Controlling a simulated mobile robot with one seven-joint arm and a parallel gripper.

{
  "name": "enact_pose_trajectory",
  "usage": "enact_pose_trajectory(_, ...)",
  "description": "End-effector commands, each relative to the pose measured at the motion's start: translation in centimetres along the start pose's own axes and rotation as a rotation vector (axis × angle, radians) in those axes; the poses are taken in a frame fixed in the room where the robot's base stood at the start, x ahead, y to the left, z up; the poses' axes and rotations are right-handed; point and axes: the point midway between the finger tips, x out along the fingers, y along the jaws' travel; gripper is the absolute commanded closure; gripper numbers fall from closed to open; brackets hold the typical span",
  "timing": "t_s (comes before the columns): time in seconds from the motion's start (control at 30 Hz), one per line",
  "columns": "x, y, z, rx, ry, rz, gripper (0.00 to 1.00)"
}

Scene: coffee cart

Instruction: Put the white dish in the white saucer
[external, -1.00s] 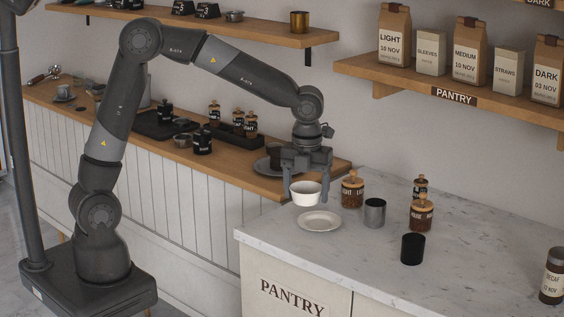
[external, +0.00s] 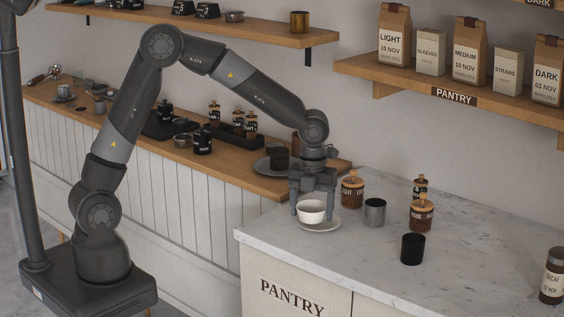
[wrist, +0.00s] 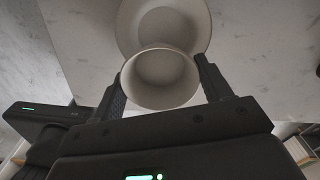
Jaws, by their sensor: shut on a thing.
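The white dish (external: 311,212) is a small round bowl, upright and between the fingers of my gripper (external: 314,207). My gripper is shut on it, with a finger on each side. The dish and my gripper (wrist: 162,85) also show in the wrist view, where the dish (wrist: 160,78) looks empty. The white saucer (external: 321,227) lies on the marble counter under the dish, partly hidden by it. In the wrist view the saucer (wrist: 190,15) shows beyond the dish's rim. I cannot tell whether the dish touches the saucer.
A wood-lidded jar (external: 352,190) and a grey metal cup (external: 375,212) stand close to the right of the saucer. A black cup (external: 412,249) and lidded jars (external: 421,215) are farther right. The marble counter (external: 340,260) is clear in front.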

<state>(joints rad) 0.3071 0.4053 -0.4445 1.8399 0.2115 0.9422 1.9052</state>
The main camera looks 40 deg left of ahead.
Motion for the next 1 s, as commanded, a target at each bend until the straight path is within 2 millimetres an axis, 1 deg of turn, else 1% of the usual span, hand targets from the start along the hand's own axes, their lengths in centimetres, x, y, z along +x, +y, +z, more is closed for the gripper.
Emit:
enact_pose_trajectory(0.37,1.11,0.01,-0.01,0.001,0.0,0.001,0.52)
enact_pose_trajectory(0.4,1.11,0.01,-0.01,0.001,0.0,0.0,0.28)
enact_pose_trajectory(0.63,1.1,0.0,-0.02,0.0,0.0,0.0,0.09)
enact_pose_trajectory(0.67,1.1,0.0,-0.02,0.0,0.0,0.0,0.07)
enact_pose_trajectory(0.87,1.09,0.0,-0.02,0.0,0.0,0.0,0.07)
enact_pose_trajectory(1.0,0.41,-0.03,0.0,0.0,-0.001,-0.001,0.07)
